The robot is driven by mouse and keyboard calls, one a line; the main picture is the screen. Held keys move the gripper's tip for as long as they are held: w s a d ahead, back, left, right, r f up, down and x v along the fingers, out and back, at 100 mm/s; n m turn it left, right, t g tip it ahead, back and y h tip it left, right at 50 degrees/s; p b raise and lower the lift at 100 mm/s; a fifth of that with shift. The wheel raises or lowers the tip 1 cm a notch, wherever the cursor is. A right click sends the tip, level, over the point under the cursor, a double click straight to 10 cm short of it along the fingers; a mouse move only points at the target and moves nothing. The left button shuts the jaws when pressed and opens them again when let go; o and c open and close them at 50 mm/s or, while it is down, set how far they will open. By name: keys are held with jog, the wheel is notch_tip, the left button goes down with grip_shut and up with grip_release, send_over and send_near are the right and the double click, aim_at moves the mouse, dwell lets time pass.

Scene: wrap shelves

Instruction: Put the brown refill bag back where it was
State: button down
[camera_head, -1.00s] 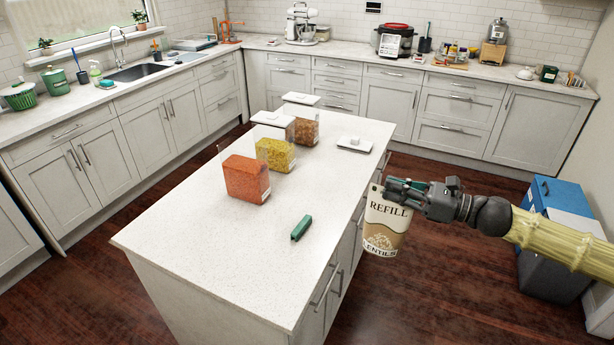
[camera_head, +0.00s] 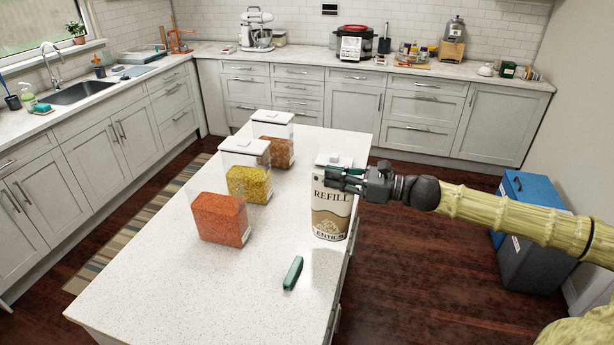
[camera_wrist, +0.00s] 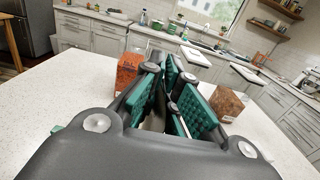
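The brown refill bag (camera_head: 331,215), cream and brown with "REFILL" and "LENTILS" on it, hangs upright from my gripper (camera_head: 338,179) at the right side of the white island (camera_head: 180,285). My gripper is shut on its top edge. The bag's bottom is over or on the island top near the right edge; I cannot tell if it touches. In the wrist view my gripper (camera_wrist: 180,95) shows its green finger pads close together, with the bag mostly hidden below.
Clear containers with orange (camera_head: 220,218), yellow (camera_head: 248,184) and brown (camera_head: 276,152) contents stand in a row left of the bag. A green clip (camera_head: 293,272) lies in front of the bag. A white lid (camera_head: 345,160) is behind my gripper. The island's front is mostly clear.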

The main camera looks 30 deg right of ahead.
jog(key=w+a+f+b, duration=0.1)
jog(key=w+f+b, duration=0.3)
jog(key=w, duration=0.6)
jog(key=shift+w+f+b, duration=0.15)
jog(key=shift+f+b, duration=0.1)
jog(key=shift+b, duration=0.2)
jog(key=shift+a+f, duration=0.1)
jog(key=shift+f, duration=0.05)
jog(key=c, duration=1.6)
grip_release()
jog(key=shift+c, duration=0.2)
